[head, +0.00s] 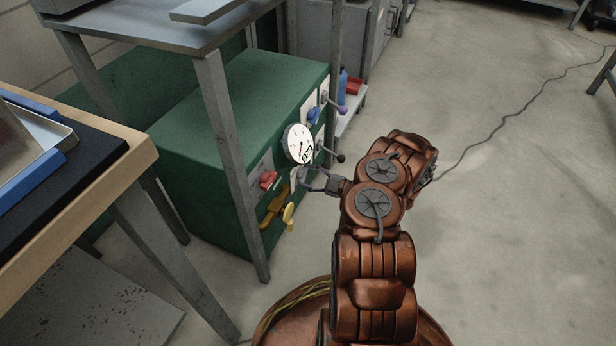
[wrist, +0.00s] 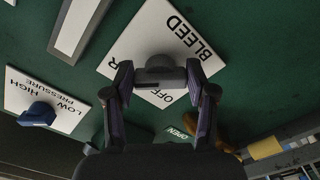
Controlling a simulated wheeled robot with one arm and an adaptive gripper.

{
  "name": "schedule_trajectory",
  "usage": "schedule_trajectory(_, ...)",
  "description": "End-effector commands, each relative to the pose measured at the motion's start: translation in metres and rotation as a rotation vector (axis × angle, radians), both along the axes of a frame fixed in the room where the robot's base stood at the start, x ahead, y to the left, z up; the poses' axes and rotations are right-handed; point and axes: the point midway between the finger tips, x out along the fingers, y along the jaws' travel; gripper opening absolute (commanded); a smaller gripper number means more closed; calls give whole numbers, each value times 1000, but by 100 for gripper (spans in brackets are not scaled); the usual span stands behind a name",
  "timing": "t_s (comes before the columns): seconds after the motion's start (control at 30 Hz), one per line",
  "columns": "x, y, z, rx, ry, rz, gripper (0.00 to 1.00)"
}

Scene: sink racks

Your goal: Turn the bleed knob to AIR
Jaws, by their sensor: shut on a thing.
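The bleed knob (wrist: 160,72) is a dark grey knob on a white plate (wrist: 150,35) marked BLEED, seen turned in the wrist view. The word OFF shows beside the knob, and a lone R shows near my left finger; the rest of that word is hidden. My gripper (wrist: 160,80) is shut on the knob, one finger on each side. Which mark the knob points to I cannot tell. In the head view my gripper (head: 311,179) is at the front of the green cabinet (head: 200,140), below the round gauge, and hides the knob.
A plate marked HIGH, LOW and PRESSURE with a blue knob (wrist: 38,113) is to the left in the wrist view. In the head view, a white gauge (head: 298,143), a red knob (head: 268,180) and a yellow valve (head: 275,206) are close by. A grey table leg (head: 232,165) stands in front.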

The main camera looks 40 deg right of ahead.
Motion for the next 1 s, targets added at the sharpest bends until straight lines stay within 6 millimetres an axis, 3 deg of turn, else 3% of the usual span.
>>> schedule_trajectory(0.4, 0, -1, 0, 6, 5, -4, 21)
schedule_trajectory(0.43, 0, -1, 0, 6, 5, -4, 57)
schedule_trajectory(0.6, 0, -1, 0, 6, 5, -2, 75)
schedule_trajectory(0.67, 0, -1, 0, 6, 5, -2, 81)
schedule_trajectory(1.0, -1, -1, 0, 6, 4, -2, 81)
